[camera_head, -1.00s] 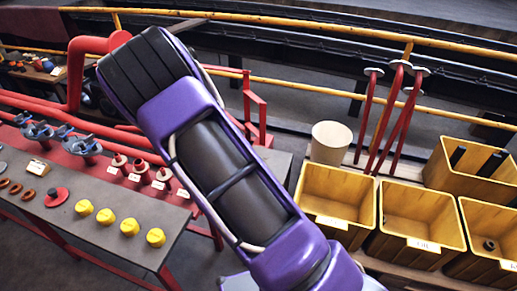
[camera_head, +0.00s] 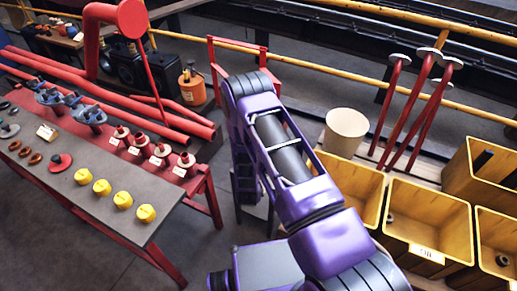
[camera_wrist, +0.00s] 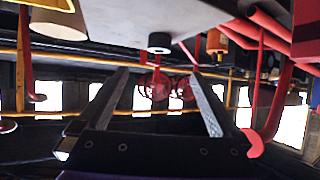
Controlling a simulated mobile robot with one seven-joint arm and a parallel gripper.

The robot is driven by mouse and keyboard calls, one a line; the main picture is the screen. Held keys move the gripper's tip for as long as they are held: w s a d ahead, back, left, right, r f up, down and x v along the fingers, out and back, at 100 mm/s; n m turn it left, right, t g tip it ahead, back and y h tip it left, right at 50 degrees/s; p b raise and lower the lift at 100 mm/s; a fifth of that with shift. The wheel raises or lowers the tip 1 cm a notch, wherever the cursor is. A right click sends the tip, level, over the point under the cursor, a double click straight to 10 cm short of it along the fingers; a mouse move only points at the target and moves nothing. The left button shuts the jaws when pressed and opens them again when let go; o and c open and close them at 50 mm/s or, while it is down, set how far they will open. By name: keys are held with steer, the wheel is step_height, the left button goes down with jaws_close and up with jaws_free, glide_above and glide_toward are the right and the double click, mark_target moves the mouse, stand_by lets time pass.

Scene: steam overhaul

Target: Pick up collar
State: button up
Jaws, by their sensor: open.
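I cannot tell for certain which piece is the collar. In the head view, red flanged pieces (camera_head: 139,140) stand in a row with white labels on the left bench (camera_head: 105,200). Small brown rings (camera_head: 25,152) lie near its left end. A small dark ring-like part (camera_head: 502,260) lies in the right-hand yellow bin. My gripper (camera_wrist: 160,72) shows in the wrist view with its two fingers apart and nothing held between them. That view is upside down. A short black cylinder (camera_wrist: 159,42) stands on a pale grey surface (camera_wrist: 120,14) beyond the fingertips. The gripper is hidden in the head view.
Yellow knobs (camera_head: 123,200) and blue-grey fittings (camera_head: 89,112) share the left bench. Yellow bins (camera_head: 428,222) and a beige cylinder (camera_head: 345,130) stand at the right. An orange can (camera_head: 192,85) and red pipes (camera_head: 100,100) are behind. Bare floor shows between bench and arm.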

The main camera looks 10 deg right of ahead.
steer(key=b+x, duration=0.1)
steer(key=x, duration=0.9)
steer(key=shift+b, duration=0.35)
steer(key=shift+b+x, duration=0.65)
steer(key=shift+x, duration=2.25)
steer(key=shift+w+r, duration=0.1)
steer(key=shift+r, duration=0.05)
jaws_close()
steer(key=shift+r, duration=0.15)
